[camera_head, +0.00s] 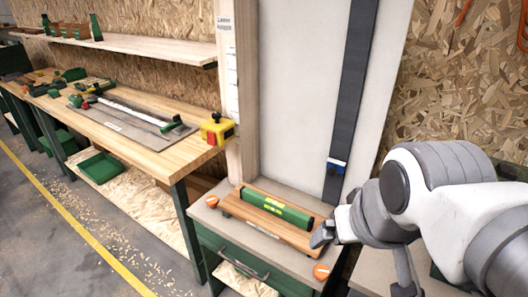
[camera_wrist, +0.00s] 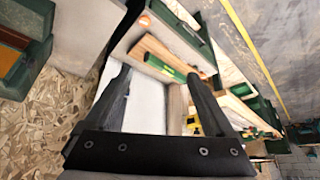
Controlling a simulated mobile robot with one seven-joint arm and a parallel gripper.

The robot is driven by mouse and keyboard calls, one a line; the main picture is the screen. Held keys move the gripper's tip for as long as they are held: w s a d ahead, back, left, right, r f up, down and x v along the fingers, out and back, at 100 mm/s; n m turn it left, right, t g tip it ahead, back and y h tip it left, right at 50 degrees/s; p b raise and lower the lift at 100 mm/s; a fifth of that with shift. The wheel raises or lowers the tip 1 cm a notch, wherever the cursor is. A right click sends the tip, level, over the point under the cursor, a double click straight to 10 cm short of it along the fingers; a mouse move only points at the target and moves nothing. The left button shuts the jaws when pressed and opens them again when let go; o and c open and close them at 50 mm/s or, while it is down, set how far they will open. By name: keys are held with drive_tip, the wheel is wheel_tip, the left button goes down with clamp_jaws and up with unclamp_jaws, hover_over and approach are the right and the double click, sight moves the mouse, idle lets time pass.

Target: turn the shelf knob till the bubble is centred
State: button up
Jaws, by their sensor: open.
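A green spirit level (camera_head: 277,208) lies on a wooden shelf board (camera_head: 262,222) on top of a green-framed cabinet. Its bubble is too small to read. One orange knob (camera_head: 212,201) sits at the cabinet top's left corner, and another orange knob (camera_head: 321,271) at its front right corner. My gripper (camera_head: 322,234) is beside the board's right end, above and behind the right knob and apart from it. The wrist view shows my gripper (camera_wrist: 158,77) open, with nothing between its fingers. There, an orange knob (camera_wrist: 143,21) shows beyond the fingertips, with the board (camera_wrist: 150,50) and part of the level (camera_wrist: 160,66) nearer.
A long workbench (camera_head: 150,130) with tools stands at the left, with a yellow and red box (camera_head: 217,130) at its near corner. A tall pale panel with a dark strip (camera_head: 352,90) rises behind the board. The floor (camera_head: 60,230) at the left is open, with wood shavings.

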drive_tip(key=w+d+f+n+g+b, duration=0.2)
drive_tip(key=w+d+f+n+g, duration=0.15)
drive_tip(key=w+f, duration=0.6)
drive_tip(key=n+g+b, duration=0.2)
drive_tip(key=n, duration=0.1)
approach(322, 271)
wheel_tip(322, 271, down, 9)
drive_tip(key=b, duration=0.3)
drive_tip(key=shift+w+r, duration=0.1)
drive_tip(key=shift+r, duration=0.05)
